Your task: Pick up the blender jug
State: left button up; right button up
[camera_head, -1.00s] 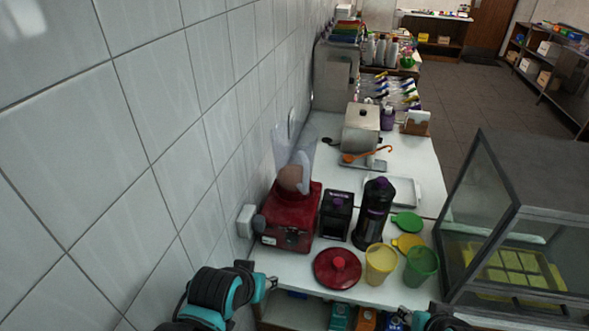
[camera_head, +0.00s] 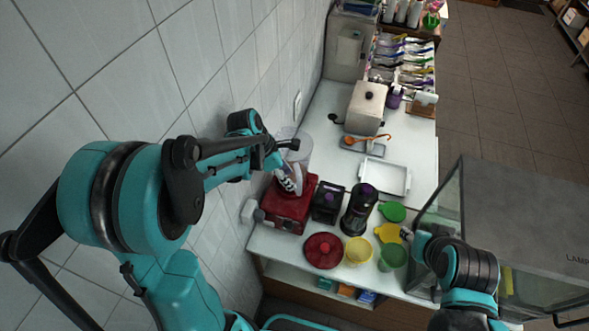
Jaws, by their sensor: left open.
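The blender jug (camera_head: 303,151) is clear and stands upright on its red blender base (camera_head: 288,207) beside the tiled wall. My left arm reaches in from the left, and my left gripper (camera_head: 291,181) is open in front of the jug, covering much of its lower part. I cannot tell whether the fingers touch the jug or stand around its handle. The red round lid (camera_head: 323,250) lies on the counter in front of the base. My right gripper (camera_head: 407,235) is near the green and yellow cups at the right; its fingers are too small to read.
A black box (camera_head: 327,204) and a dark bottle (camera_head: 360,211) stand close right of the base. A yellow cup (camera_head: 357,251) and a green cup (camera_head: 392,257) stand at the front edge. A glass case (camera_head: 515,215) bounds the right side. A white tray (camera_head: 384,177) lies behind.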

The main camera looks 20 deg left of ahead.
aim_at(297, 194)
pick_arm(q)
jog(key=x, duration=0.7)
jog(key=shift+w+d+f, duration=0.15)
jog(key=shift+d+f, duration=0.05)
jog(key=shift+f, duration=0.05)
grip_shut()
